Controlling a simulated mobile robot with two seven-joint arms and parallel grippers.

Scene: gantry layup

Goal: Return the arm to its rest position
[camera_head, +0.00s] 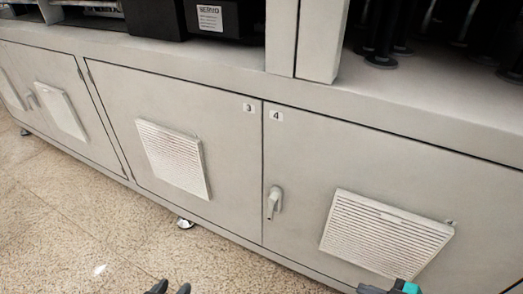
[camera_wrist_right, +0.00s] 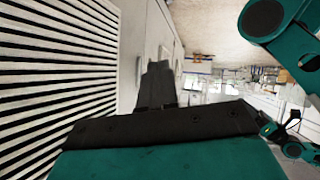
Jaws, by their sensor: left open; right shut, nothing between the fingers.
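My left gripper (camera_head: 168,287) shows only its two dark fingertips at the bottom edge of the head view, apart from each other, over the speckled floor. Nothing is seen between them. My right gripper (camera_head: 388,288) shows as a small teal and black piece at the bottom edge, in front of the lower part of cabinet door 4. In the right wrist view, the right gripper's dark fingers (camera_wrist_right: 156,82) are together and empty. They point along the cabinet front, with a white slatted vent (camera_wrist_right: 55,65) close on the left. Most of both arms is out of the head view.
A long grey cabinet has doors marked 3 (camera_head: 225,150) and 4 (camera_head: 320,165), with vents and a protruding handle (camera_head: 273,202). A black box labelled SERVO (camera_head: 160,18) and dark cylindrical parts (camera_head: 380,40) sit above. Open floor (camera_head: 60,230) lies at lower left.

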